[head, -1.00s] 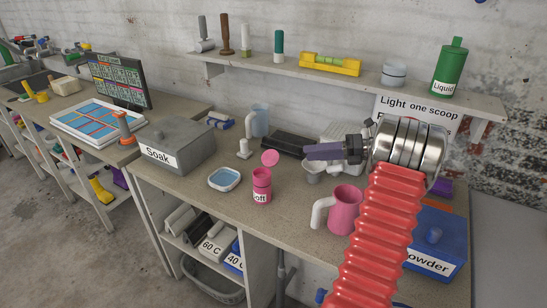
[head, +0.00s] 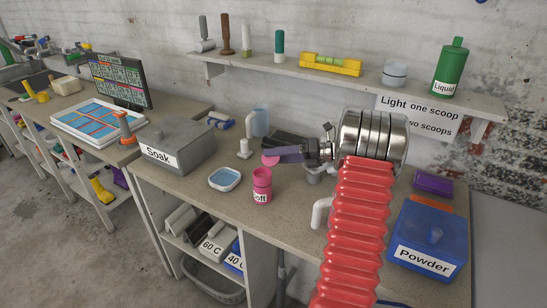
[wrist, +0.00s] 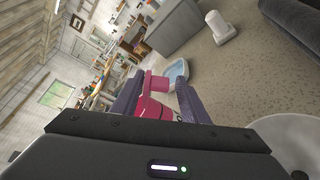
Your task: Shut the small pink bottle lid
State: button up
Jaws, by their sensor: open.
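The small pink bottle (head: 262,188), with a white label ending in "off", stands upright on the bench. Its round pink lid (head: 269,161) is open, standing up at the back of the mouth. My gripper (head: 274,155) is at the lid's height, with its purple fingers reaching left to the lid and overlapping its upper right in the head view. In the wrist view my gripper (wrist: 158,72) has its fingers apart, with pink parts of the bottle and lid between them. I cannot tell whether a finger touches the lid.
A grey cup (head: 313,174) is under my wrist. My red arm hides most of a mug. The blue Powder box (head: 427,236) stands at right.

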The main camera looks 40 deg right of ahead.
jog(key=shift+w+a+f, duration=0.1)
jog(key=shift+w+a, duration=0.1)
jog(key=shift+w, duration=0.05)
jog(key=shift+c, duration=0.2)
jog(key=c, duration=0.8)
jog(key=shift+a, duration=0.2)
jog(key=shift+c, duration=0.4)
jog(key=shift+d, duration=0.2)
